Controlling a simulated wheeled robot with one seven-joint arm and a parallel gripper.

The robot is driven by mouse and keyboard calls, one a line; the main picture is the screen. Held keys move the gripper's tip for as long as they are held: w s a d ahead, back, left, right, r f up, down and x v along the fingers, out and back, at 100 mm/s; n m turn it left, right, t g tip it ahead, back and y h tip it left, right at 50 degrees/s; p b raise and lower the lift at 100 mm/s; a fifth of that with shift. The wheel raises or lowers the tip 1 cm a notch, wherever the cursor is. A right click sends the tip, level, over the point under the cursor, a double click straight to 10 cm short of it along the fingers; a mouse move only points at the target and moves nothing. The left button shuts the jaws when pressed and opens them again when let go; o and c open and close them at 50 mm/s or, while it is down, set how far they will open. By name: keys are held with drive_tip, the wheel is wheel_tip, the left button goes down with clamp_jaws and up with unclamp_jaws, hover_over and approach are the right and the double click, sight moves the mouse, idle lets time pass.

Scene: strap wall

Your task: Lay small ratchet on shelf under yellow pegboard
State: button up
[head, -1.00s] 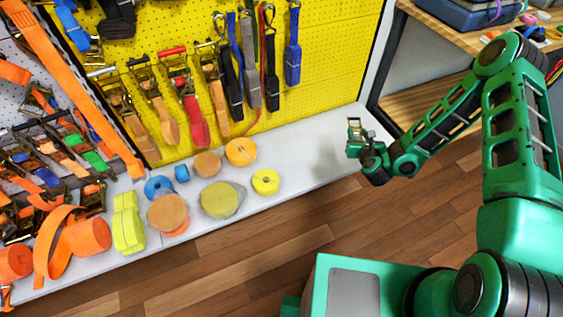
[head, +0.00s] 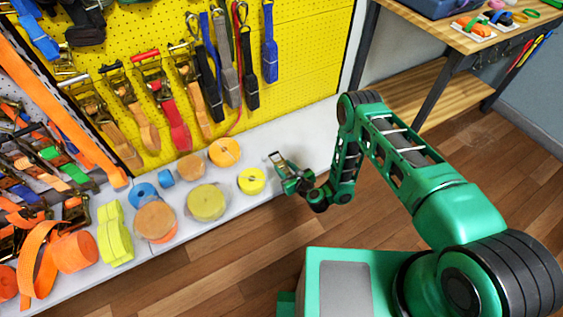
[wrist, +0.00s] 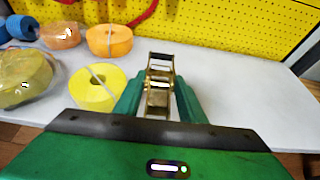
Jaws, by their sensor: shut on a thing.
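The small ratchet (wrist: 158,84) is a brassy metal buckle, held between the two green fingers of my gripper (wrist: 158,100) in the wrist view. In the head view my gripper (head: 284,170) is shut on the ratchet (head: 277,159), just right of the yellow strap roll. The white shelf (head: 313,130) runs under the yellow pegboard (head: 310,60). The ratchet is over the shelf's front part. I cannot tell whether it touches the surface.
A yellow roll (head: 251,181) lies close left of my gripper, with an orange roll (head: 224,152) behind it. Several more rolls cover the shelf's left part. The shelf's right part (wrist: 232,85) is clear. A wooden workbench (head: 430,25) stands at the right.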

drive_tip(key=w+f, duration=0.2)
drive_tip(key=w, duration=0.1)
drive_tip(key=w+d+f, duration=0.1)
drive_tip(key=w+f, duration=0.1)
drive_tip(key=w, duration=0.1)
drive_tip(key=w+f, duration=0.2)
drive_tip(key=w, duration=0.1)
drive_tip(key=shift+w+d, duration=0.25)
drive_tip(key=shift+w, duration=0.15)
drive_tip(key=shift+f, duration=1.95)
drive_tip(key=o, duration=1.3)
drive_tip(key=shift+f, duration=0.1)
drive_tip(key=shift+o, duration=0.7)
drive_tip(key=v, duration=1.2)
drive_tip(key=shift+w, duration=0.1)
